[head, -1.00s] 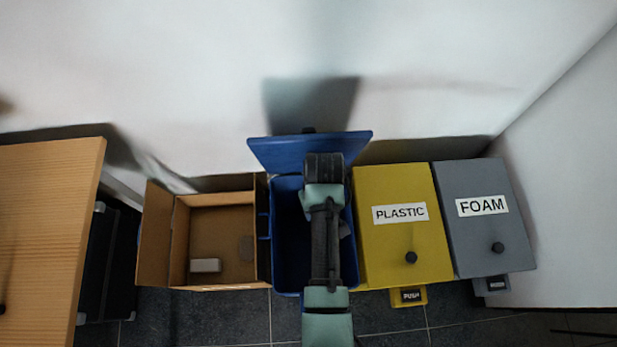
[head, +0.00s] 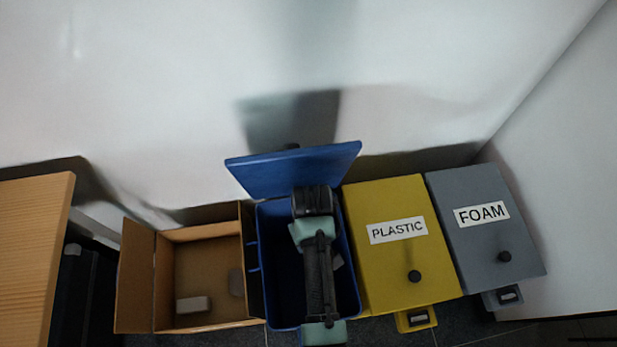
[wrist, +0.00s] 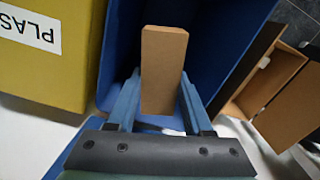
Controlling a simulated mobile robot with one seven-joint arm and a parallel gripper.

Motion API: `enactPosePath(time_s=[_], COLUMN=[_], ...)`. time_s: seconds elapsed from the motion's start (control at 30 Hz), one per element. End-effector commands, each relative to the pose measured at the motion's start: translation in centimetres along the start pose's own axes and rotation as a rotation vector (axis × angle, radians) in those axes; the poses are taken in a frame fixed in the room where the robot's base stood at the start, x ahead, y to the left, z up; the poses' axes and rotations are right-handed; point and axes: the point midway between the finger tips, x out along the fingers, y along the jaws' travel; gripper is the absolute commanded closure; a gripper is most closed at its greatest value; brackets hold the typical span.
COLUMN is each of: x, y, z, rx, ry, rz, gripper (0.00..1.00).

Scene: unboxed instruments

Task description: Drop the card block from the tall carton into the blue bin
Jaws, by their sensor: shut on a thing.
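The card block (wrist: 163,70) is a plain brown upright slab in the wrist view. My gripper (wrist: 160,92) is shut on it, with one blue-grey finger on each side. The blue bin (wrist: 215,35) lies behind and below the block in that view, its inside facing the camera. In the head view the blue bin (head: 279,285) stands open with its lid (head: 293,170) raised against the wall. My arm reaches over the bin there and hides the block and the fingers. An open carton (head: 208,232) stands left of the bin; I cannot tell if it is the tall one.
The yellow PLASTIC bin (head: 395,265) and the grey FOAM bin (head: 480,245) stand closed to the right of the blue bin. A pale block (head: 194,304) and a brownish piece (head: 236,282) lie in the open carton. A wooden table (head: 35,250) is at far left.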

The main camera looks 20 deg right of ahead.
Motion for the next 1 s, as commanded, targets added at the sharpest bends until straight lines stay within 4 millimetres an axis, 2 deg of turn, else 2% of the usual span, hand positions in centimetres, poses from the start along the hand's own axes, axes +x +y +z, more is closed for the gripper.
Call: enactPosePath(time_s=[0.13,0.17,0.33,0.6,0.73,0.87,1.0], x=[-0.1,-0.1,-0.1,-0.1,-0.9,-3.2,-6.5], y=[0.0,0.0,0.0,0.0,0.0,0.1,0.1], z=[0.0,0.0,0.0,0.0,0.0,-0.1,-0.1], rx=[0.000,0.000,0.000,0.000,0.000,0.001,0.001], ry=[0.000,0.000,0.001,0.001,0.002,0.004,0.005], rz=[0.000,0.000,0.000,0.000,0.001,0.001,0.002], gripper=[1.00,0.45,0.15,0.14,0.14,0.14,0.14])
